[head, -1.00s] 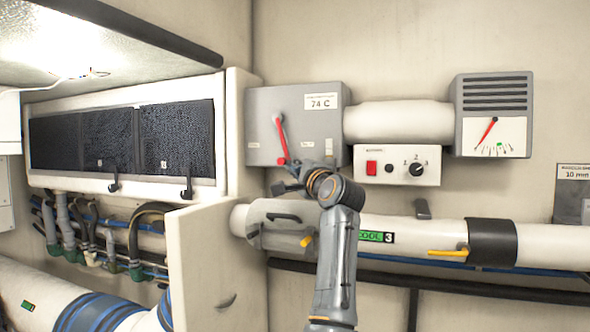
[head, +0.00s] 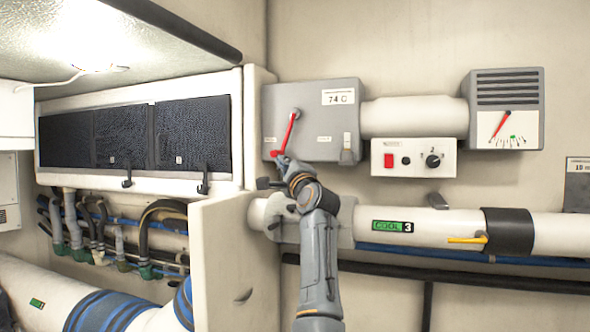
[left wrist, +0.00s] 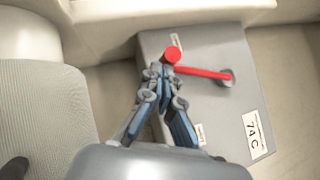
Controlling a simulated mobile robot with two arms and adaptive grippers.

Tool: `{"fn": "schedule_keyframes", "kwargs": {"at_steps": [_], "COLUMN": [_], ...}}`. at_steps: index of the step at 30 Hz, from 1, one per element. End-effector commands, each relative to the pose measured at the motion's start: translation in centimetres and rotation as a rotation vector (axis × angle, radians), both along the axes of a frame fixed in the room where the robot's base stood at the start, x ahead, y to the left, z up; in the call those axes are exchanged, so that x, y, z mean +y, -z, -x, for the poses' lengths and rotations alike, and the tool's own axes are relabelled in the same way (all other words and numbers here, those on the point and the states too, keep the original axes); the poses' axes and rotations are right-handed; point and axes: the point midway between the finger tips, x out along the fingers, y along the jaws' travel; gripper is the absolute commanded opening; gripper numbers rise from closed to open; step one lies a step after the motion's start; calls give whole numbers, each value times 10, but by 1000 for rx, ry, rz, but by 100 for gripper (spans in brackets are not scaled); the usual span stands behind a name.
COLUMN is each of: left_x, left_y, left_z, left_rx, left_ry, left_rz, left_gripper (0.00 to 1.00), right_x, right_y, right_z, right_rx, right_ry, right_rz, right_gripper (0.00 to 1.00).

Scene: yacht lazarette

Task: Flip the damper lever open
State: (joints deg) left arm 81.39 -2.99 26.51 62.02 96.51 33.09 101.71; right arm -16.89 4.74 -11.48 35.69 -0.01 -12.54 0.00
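The red damper lever (head: 287,132) is on the front of a grey box (head: 335,93) labelled 74 C. It hangs from its pivot down and to the left, its end near the box's lower left edge. In the left wrist view the lever (left wrist: 203,72) ends in a round red knob (left wrist: 172,54). My left gripper (head: 281,160) is at the lever's lower end. In the left wrist view the gripper (left wrist: 160,72) has its fingertips together right beside the knob; they seem to touch it, without clearly gripping it. My right gripper is not in view.
A white duct (head: 415,118) joins the box to a vented gauge unit (head: 505,90). A control panel (head: 413,158) with a red switch sits below it. A large pipe (head: 455,222) with a yellow handle (head: 467,240) runs lower. A white partition (head: 235,265) stands close left of my arm.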

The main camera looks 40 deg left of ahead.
Motion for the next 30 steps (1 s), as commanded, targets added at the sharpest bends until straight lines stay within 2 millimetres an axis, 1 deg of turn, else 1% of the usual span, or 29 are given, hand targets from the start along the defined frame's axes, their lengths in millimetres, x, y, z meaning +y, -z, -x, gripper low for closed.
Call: {"fn": "schedule_keyframes", "kwargs": {"at_steps": [1, 3, 5, 8, 15, 24, 30], "left_x": [11, 18, 22, 27, 34, 35, 35], "left_y": [6, 6, 3, -3, -9, -11, -12], "left_z": [4, 5, 7, 8, 10, 11, 11], "left_rx": [10, 29, 42, 51, 49, 49, 47], "left_ry": [-8, -8, -9, -10, -8, -8, -8], "left_rz": [-33, -113, -173, -216, -225, -227, -229], "left_gripper": [0, 0, 0, 0, 0, 0, 0], "right_x": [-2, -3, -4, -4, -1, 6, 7], "right_y": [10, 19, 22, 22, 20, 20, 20], "right_z": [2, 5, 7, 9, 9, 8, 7], "right_rx": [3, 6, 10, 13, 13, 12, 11], "right_ry": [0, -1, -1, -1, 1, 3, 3], "right_rz": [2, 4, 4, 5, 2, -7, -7], "right_gripper": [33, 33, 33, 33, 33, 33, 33]}}
